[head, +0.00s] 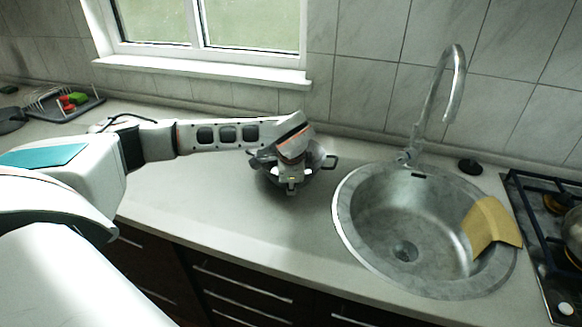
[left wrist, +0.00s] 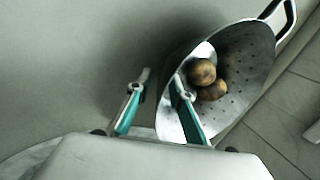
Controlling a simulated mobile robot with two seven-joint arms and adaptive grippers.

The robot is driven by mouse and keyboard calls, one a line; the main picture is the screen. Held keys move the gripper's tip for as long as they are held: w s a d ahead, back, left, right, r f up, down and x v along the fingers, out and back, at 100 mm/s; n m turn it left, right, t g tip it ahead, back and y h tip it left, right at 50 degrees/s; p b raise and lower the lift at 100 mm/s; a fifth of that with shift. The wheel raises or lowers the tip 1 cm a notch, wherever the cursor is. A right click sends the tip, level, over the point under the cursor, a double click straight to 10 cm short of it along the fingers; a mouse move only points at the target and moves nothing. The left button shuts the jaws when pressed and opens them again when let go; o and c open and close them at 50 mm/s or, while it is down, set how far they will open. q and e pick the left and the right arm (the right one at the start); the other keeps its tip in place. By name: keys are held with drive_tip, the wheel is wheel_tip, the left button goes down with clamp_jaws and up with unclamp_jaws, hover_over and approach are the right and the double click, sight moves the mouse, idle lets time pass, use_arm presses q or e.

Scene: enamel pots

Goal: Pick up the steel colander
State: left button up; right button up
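The steel colander (head: 321,161) stands on the countertop left of the sink, partly hidden by my left gripper (head: 291,188). In the left wrist view the colander (left wrist: 245,62) shows its perforated inside and one loop handle. A few round brown things like potatoes (left wrist: 203,72) lie in it. My left gripper (left wrist: 162,80) has its fingers apart, with a gap between them. The right-hand finger overlaps the colander's near rim in the picture, and the other is outside it. I cannot tell whether either finger touches the rim. My right gripper is not in view.
A round sink (head: 375,255) with a tall faucet (head: 452,90) and a tan cloth-like piece (head: 490,224) is right of the colander. A stove (head: 545,240) is at the far right. A dish rack (head: 65,104) stands far left. The front counter is clear.

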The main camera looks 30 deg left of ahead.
use_arm(q)
drive_tip(key=shift+r, duration=0.1)
clamp_jaws()
wheel_tip(320, 180, up, 20)
drive_tip(key=shift+b, duration=0.4)
